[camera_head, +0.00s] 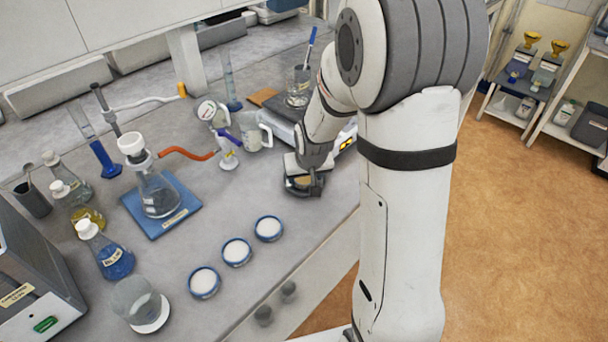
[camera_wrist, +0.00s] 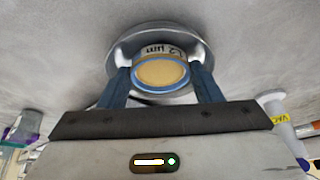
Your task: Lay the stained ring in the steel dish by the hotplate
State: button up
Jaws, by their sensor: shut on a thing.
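The stained ring (camera_wrist: 160,72) has a tan face, a blue rim and a pale label band ending in "µm". My gripper (camera_wrist: 160,84) is shut on it, one blue finger on each side. The round steel dish (camera_wrist: 128,46) lies right behind and around the ring in the wrist view. I cannot tell whether the ring touches the dish floor or is just above it. In the head view my gripper (camera_head: 304,178) points down over the dish (camera_head: 293,187), beside the hotplate (camera_head: 345,137), and hides part of both; a bit of tan shows there.
Three blue rings with white faces (camera_head: 236,251) lie in a row on the grey bench. A flask on a blue pad (camera_head: 150,222), stoppered flasks (camera_head: 112,258) and a glass beaker (camera_head: 137,300) stand left. A small stand with a gauge (camera_head: 208,112) is behind my gripper.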

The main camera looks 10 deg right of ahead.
jog(key=shift+f, duration=0.15)
jog(key=o, duration=0.7)
jog(key=shift+c, duration=0.2)
jog(key=shift+r, duration=0.2)
jog(key=shift+s+r, duration=0.1)
jog(key=shift+r, duration=0.1)
jog(key=v, duration=1.1)
jog(key=s+r, duration=0.2)
jog(key=s, duration=0.7)
jog(key=s+r+g, duration=0.1)
jog(key=s+r, duration=0.1)
jog(key=s, duration=0.7)
jog(key=shift+s, duration=0.3)
